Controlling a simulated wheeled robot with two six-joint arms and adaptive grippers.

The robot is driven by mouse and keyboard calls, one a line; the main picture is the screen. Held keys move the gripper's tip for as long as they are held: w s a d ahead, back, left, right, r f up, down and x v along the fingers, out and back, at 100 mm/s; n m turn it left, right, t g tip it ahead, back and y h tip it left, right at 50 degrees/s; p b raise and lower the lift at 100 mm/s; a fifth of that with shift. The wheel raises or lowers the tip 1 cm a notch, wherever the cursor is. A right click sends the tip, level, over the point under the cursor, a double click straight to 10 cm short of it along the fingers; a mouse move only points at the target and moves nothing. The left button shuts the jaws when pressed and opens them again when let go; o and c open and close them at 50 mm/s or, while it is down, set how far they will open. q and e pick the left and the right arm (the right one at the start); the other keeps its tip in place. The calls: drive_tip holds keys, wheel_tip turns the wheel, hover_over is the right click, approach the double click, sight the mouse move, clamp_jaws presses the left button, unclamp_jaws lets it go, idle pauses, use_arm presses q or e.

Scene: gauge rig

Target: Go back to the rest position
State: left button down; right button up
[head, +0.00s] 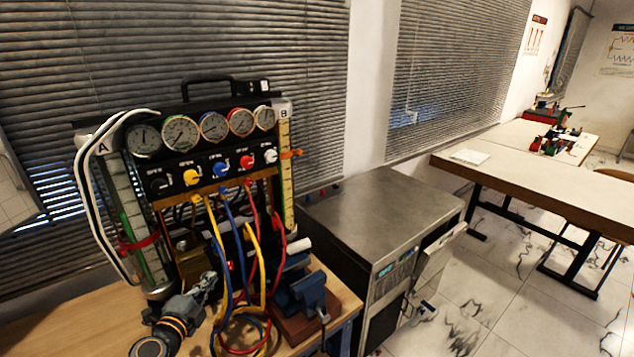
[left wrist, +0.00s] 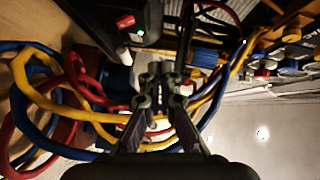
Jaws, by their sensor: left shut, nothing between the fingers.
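The gauge rig (head: 215,150) stands on a wooden bench, with a row of several round gauges above a row of coloured knobs. Yellow, blue and red hoses (head: 250,270) hang from its front and loop down to the bench. My left gripper (head: 208,284) is low in front of the rig, just left of the hoses, its fingers shut and empty. In the left wrist view the closed fingers (left wrist: 160,88) point toward the rig, with hoses (left wrist: 85,100) close on both sides; I cannot tell whether they touch. My right gripper is in neither view.
A blue vise (head: 308,292) on a red-brown base stands at the bench's right end. A metal cabinet (head: 375,220) is right of the bench. A long table (head: 540,170) stands farther right, with open tiled floor (head: 490,285) between. Blinds cover the wall behind.

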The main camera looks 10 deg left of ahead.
use_arm(q)
drive_tip(key=s+d+f+n+g+y, duration=0.2)
drive_tip(key=s+f+n+g+y, duration=0.3)
drive_tip(key=s+f+n+g, duration=0.5)
drive_tip(key=s+d+f+n+g+h, duration=0.1)
drive_tip(key=s+d+n+g+h, duration=0.4)
drive_tip(key=s+d, duration=0.65)
wheel_tip(320, 180, down, 27)
drive_tip(key=a, duration=0.1)
drive_tip(key=s+a+f, duration=0.1)
drive_tip(key=s+f, duration=1.4)
drive_tip(key=s, duration=0.4)
drive_tip(key=shift+a+f, duration=0.25)
drive_tip(key=shift+f, duration=0.05)
